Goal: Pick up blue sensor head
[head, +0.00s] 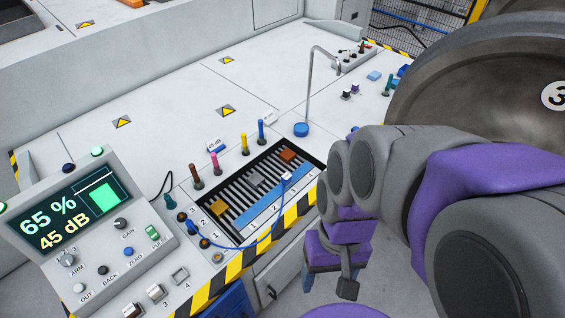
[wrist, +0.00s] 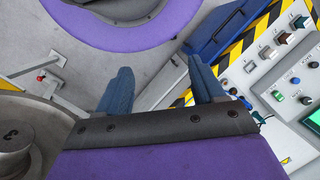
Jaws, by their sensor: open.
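A small pale-blue head (head: 287,177) on a thin blue cable sits at the right end of the blue strip beside the slotted tray (head: 238,215). It looks like the blue sensor head, but it is too small to be sure. My gripper (head: 328,278) hangs in front of the console's striped edge, right of and nearer than that head, and apart from it. In the wrist view my gripper (wrist: 162,82) has its two blue fingers spread with nothing between them. The sensor head does not show in the wrist view.
The tray holds orange, grey and gold blocks. Several coloured pegs (head: 245,144) stand behind it, near a tall hooked rod (head: 309,90) and a round blue piece (head: 302,130). A display panel (head: 75,215) is at left, a large wheel (head: 480,85) at right.

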